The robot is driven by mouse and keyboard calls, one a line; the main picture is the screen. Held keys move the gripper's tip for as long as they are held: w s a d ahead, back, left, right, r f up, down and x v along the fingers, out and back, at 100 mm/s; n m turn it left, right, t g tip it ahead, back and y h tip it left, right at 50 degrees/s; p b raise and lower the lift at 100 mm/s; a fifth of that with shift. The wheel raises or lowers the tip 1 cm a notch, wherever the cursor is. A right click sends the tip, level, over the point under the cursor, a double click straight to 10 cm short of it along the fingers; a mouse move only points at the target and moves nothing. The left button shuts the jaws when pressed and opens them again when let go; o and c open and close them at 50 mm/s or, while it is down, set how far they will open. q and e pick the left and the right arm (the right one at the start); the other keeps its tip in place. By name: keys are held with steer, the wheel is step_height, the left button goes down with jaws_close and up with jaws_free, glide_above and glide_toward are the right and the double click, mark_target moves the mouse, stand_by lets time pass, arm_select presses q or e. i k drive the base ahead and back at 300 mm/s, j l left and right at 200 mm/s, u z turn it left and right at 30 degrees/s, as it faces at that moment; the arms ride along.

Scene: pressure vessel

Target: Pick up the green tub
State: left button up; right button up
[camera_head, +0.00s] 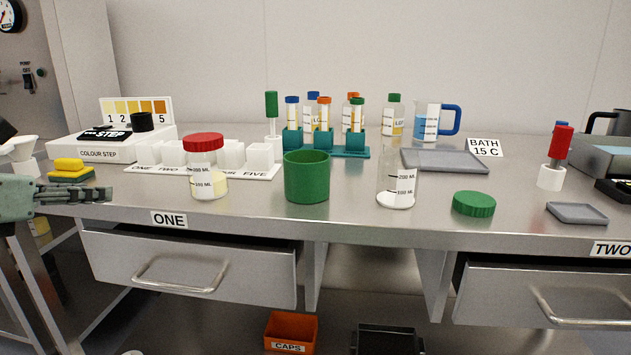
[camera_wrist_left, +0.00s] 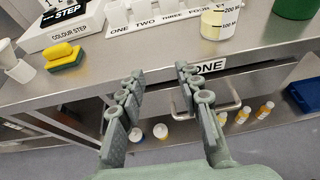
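The green tub (camera_head: 307,178) stands upright and open-topped near the front of the steel bench, at the middle of the head view. Part of it also shows at the top right corner of the left wrist view (camera_wrist_left: 294,8). My left gripper (camera_head: 108,194) is at the bench's left front edge, well left of the tub, with its fingers pointing right. In the left wrist view its fingers (camera_wrist_left: 161,73) are spread apart with nothing between them. My right gripper is not in view.
A red-capped jar (camera_head: 207,184) stands left of the tub, between it and my gripper. A clear jar (camera_head: 396,187) and a green lid (camera_head: 473,203) are to its right. A test tube rack (camera_head: 350,150) is behind. A yellow-green sponge (camera_head: 70,170) lies near my gripper.

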mark_target(306, 172)
steer(key=i+l, duration=0.1)
steer(key=l, duration=0.4)
steer(key=i+l, duration=0.1)
steer(key=l, duration=0.45)
steer(key=i+l, duration=0.1)
steer(key=l, duration=0.4)
